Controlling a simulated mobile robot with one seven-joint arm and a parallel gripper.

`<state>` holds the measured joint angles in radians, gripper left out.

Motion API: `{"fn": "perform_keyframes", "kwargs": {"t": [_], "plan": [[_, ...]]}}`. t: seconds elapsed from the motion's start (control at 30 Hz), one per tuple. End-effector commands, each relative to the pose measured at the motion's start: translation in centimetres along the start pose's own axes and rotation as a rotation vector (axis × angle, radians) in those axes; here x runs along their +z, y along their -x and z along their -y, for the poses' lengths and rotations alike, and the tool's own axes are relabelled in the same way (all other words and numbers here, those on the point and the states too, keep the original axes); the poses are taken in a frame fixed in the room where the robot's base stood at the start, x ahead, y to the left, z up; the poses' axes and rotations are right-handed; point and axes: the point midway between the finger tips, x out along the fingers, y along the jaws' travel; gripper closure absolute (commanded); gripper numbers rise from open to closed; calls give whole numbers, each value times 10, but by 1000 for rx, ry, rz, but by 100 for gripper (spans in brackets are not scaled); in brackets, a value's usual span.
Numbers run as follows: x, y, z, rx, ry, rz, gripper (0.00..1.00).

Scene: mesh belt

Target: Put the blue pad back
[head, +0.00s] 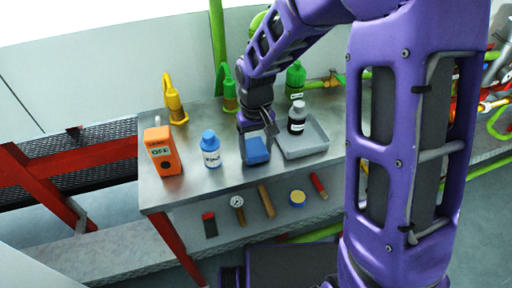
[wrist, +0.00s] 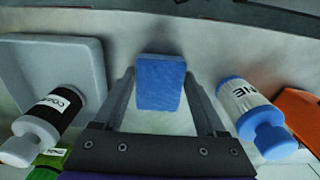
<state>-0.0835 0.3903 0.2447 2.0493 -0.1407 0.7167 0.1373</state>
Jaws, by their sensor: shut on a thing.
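The blue pad (head: 257,151) is a small flat block near the middle of the steel table. It also shows in the wrist view (wrist: 161,82), between my two fingers. My gripper (head: 257,150) points down over the table and is shut on the blue pad, with one finger on each side. I cannot tell whether the pad touches the tabletop or hangs just above it. A grey tray (head: 318,149) lies just right of the pad in the head view and shows at the left in the wrist view (wrist: 97,57).
A blue-capped white bottle (head: 211,150) and an orange box (head: 162,152) stand left of my gripper. A dark, white-capped bottle (head: 297,120) stands at the tray. Several small tools lie on the lower shelf.

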Motion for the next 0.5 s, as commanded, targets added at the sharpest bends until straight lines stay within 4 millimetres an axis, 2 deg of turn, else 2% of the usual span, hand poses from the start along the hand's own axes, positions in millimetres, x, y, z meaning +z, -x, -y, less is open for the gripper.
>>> {"fn": "perform_keyframes", "kwargs": {"t": [0.17, 0.2, 0.3, 0.33, 0.5], "plan": [[0, -4, 0, 0, 0, 1, 78], [0, -3, 0, 0, 0, 0, 23], [0, -3, 0, 0, 0, 1, 5], [0, -3, 0, 0, 0, 1, 0], [0, -3, 0, 0, 0, 1, 0]]}}
